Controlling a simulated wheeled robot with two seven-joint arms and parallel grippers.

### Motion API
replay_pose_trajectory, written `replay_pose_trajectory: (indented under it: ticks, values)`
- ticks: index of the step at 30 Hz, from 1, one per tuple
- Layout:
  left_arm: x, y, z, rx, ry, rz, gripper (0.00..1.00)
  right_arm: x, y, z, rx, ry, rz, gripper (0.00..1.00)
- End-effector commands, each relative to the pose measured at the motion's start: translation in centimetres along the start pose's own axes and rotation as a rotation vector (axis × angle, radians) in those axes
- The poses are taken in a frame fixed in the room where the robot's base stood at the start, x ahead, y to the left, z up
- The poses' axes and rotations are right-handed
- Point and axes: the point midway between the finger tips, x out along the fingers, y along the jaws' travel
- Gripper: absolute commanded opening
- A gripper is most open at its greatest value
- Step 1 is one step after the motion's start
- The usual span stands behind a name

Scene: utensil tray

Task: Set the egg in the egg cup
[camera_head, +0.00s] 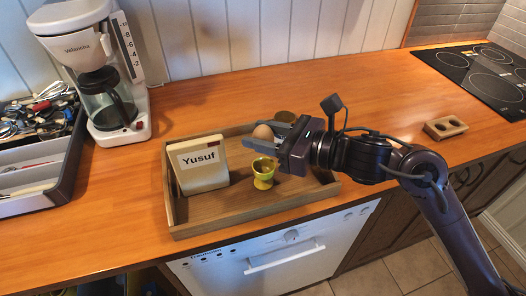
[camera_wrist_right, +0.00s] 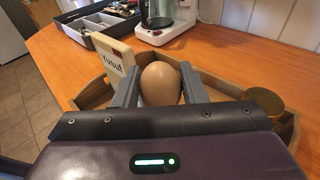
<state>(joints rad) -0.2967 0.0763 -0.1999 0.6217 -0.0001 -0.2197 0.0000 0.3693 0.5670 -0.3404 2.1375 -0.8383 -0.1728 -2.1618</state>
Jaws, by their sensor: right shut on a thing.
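The brown egg (camera_head: 263,133) is between the fingers of my right gripper (camera_head: 266,139), held above the wooden tray (camera_head: 240,209). The egg (camera_wrist_right: 161,84) also shows between the two grey fingers in the right wrist view. The yellow-green egg cup (camera_head: 263,174) stands upright in the tray, below and in front of the egg in the head view. The cup looks empty. In the wrist view the cup is hidden. My left gripper is in neither view.
A white block labelled Yusuf (camera_head: 197,165) stands in the tray, left of the cup. A round lidded jar (camera_wrist_right: 265,101) is at the right. A coffee maker (camera_head: 97,75), a utensil tray (camera_head: 38,165), a wooden block with holes (camera_head: 445,128) and a hob (camera_head: 483,75) are on the counter.

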Motion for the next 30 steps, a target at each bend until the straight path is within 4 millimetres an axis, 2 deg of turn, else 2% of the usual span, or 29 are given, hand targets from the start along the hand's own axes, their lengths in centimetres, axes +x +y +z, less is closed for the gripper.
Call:
replay_pose_trajectory:
  ticks: [13, 22, 30]
  values:
    - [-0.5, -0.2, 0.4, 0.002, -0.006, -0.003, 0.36, 0.8, 0.0, -4.8, 0.003, -0.001, 0.0, 0.27]
    - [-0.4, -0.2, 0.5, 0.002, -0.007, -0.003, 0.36, 0.8, 0.0, -5.0, -0.001, -0.002, -0.001, 0.27]
    - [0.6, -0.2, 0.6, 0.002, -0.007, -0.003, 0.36, 0.9, -0.1, -5.6, -0.002, -0.001, -0.001, 0.27]
